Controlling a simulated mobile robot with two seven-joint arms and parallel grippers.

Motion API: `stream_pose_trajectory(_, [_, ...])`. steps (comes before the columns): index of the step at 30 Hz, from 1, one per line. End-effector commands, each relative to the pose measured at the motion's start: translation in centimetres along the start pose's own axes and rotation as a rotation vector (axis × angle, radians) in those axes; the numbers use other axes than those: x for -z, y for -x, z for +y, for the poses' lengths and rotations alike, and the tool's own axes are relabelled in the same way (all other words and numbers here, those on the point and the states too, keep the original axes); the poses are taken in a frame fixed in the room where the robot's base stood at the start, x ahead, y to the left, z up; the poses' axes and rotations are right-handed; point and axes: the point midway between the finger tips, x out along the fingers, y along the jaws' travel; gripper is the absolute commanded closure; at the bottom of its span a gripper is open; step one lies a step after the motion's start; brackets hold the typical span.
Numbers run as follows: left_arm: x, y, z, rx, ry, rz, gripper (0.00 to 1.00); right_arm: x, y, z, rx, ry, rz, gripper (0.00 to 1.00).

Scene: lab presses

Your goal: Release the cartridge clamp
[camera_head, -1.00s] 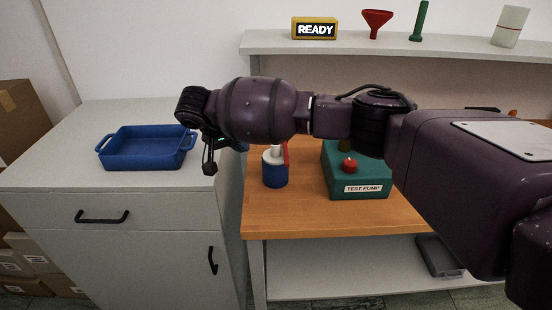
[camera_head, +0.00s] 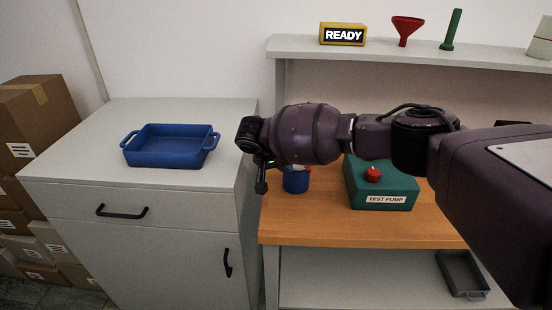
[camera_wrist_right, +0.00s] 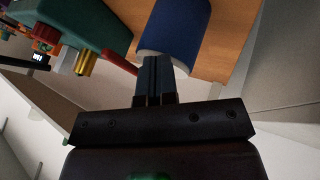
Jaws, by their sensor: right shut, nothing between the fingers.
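The blue cylinder (camera_head: 296,183) stands on the wooden bench and is mostly hidden behind my right arm in the head view. In the right wrist view the blue cylinder (camera_wrist_right: 183,28) shows with a pale end rim. A red bar (camera_wrist_right: 119,62), likely the clamp lever, sticks out beside it. My right gripper (camera_head: 261,187) hangs just left of the cylinder in the head view. In the right wrist view the right gripper (camera_wrist_right: 155,62) is shut and empty, its tips overlapping the pale rim; I cannot tell whether they touch. My left gripper is not in view.
The green test pump (camera_head: 382,185) with a red knob (camera_head: 373,174) stands right of the cylinder. A blue tray (camera_head: 170,158) sits on the grey cabinet at left. A shelf (camera_head: 390,50) with a READY sign (camera_head: 343,34) runs behind. A grey tray (camera_head: 462,275) lies below.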

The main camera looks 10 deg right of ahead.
Motion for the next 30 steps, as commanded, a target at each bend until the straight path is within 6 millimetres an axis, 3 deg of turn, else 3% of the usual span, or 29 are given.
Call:
stream_pose_trajectory(3, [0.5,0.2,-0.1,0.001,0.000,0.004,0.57,0.3,-0.4,1.8,0.000,-0.004,0.003,1.00])
stream_pose_trajectory(9, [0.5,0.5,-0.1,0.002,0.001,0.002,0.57,0.2,-1.1,2.9,0.001,-0.002,0.003,1.00])
stream_pose_trajectory(30, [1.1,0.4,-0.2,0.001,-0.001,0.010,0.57,1.1,-1.6,2.8,0.013,0.018,0.011,1.00])
